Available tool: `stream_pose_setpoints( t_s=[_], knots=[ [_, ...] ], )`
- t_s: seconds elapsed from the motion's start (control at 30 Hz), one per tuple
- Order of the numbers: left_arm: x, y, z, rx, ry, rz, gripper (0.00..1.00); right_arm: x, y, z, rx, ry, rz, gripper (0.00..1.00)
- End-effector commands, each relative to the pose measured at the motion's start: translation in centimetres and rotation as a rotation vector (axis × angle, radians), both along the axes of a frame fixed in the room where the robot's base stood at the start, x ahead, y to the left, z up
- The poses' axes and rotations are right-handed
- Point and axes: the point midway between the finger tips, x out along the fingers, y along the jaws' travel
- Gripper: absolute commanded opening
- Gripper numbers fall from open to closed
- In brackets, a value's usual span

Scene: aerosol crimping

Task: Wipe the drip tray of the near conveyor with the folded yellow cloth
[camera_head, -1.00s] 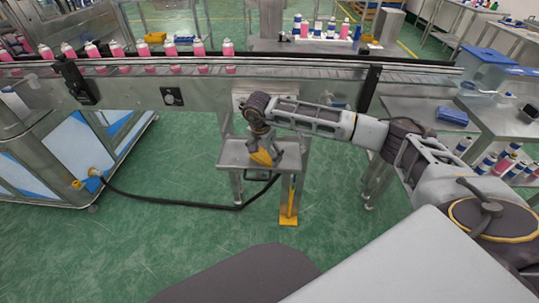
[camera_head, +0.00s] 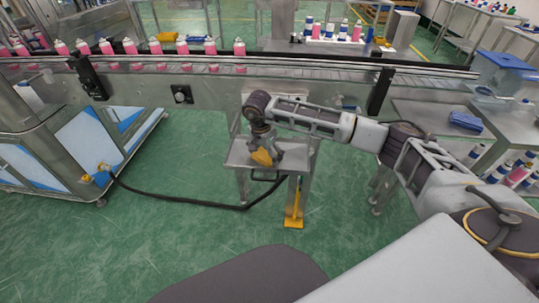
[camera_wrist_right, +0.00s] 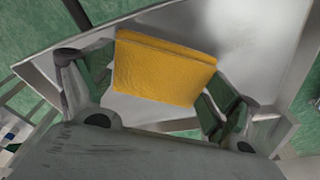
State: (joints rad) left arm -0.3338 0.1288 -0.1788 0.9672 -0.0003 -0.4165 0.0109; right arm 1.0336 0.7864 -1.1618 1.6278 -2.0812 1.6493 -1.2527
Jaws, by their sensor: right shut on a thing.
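The folded yellow cloth (camera_head: 262,157) is in my right gripper (camera_head: 266,146), over a small metal table-like tray (camera_head: 238,157) below the near conveyor (camera_head: 215,90). In the right wrist view the cloth (camera_wrist_right: 165,68) sits between the two fingers of the right gripper (camera_wrist_right: 150,92), which is shut on it. The bare metal surface of the tray (camera_wrist_right: 235,35) shows behind and beside the cloth. I cannot tell whether the cloth touches the tray. My left gripper is not in view.
Pink cans (camera_head: 107,47) stand in a row on the conveyor. A black hose (camera_head: 180,199) runs along the green floor to the tray stand. A yellow pedal-like post (camera_head: 293,205) stands below it. A side table (camera_head: 440,118) with a blue item (camera_head: 466,121) is at right.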

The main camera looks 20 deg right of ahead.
Motion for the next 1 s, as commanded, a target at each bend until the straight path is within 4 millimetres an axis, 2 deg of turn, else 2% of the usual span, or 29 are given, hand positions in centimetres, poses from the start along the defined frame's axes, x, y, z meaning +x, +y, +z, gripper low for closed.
stream_pose_setpoints(
  t_s=[0.23,0.7,1.0],
  knots=[
    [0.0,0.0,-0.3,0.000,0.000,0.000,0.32,0.7,1.0,0.1,0.000,-0.001,0.000,0.70],
    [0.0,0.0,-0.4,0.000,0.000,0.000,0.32,0.8,1.2,0.1,0.000,-0.001,0.000,0.70],
    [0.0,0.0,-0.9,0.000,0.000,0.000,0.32,1.6,2.5,-0.1,0.000,-0.002,0.001,0.70]
  ],
)
